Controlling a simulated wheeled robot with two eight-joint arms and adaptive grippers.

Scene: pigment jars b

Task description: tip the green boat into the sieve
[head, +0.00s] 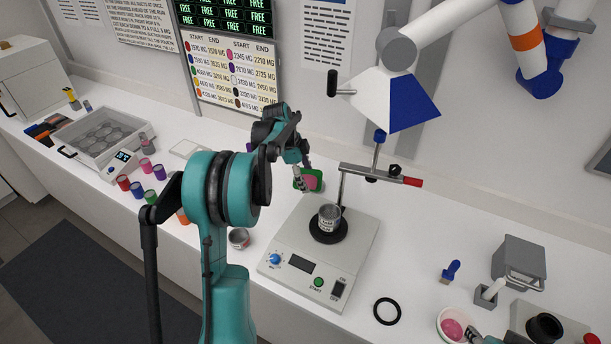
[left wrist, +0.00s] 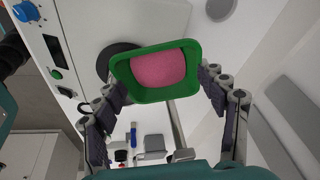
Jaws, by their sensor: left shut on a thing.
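The green boat (head: 316,185) holds a pink powder and is in the air behind and a little left of the stirrer's dark round plate. My left gripper (head: 305,178) is shut on it. In the left wrist view the green boat (left wrist: 152,97) sits between both fingers, its pink contents (left wrist: 158,69) facing the camera. A small grey metal cup with a marked side, which looks like the sieve (head: 328,217), stands upright on the plate, apart from the boat. In the left wrist view the boat covers part of the plate, and I cannot make out the cup.
The white stirrer (head: 317,262) has a metal post with a red-tipped clamp (head: 385,175) beside the cup. A small grey jar (head: 239,238) stands to its left, a black ring (head: 387,311) to its right. Several coloured jars (head: 138,189) and a glass-topped box (head: 105,133) are further left.

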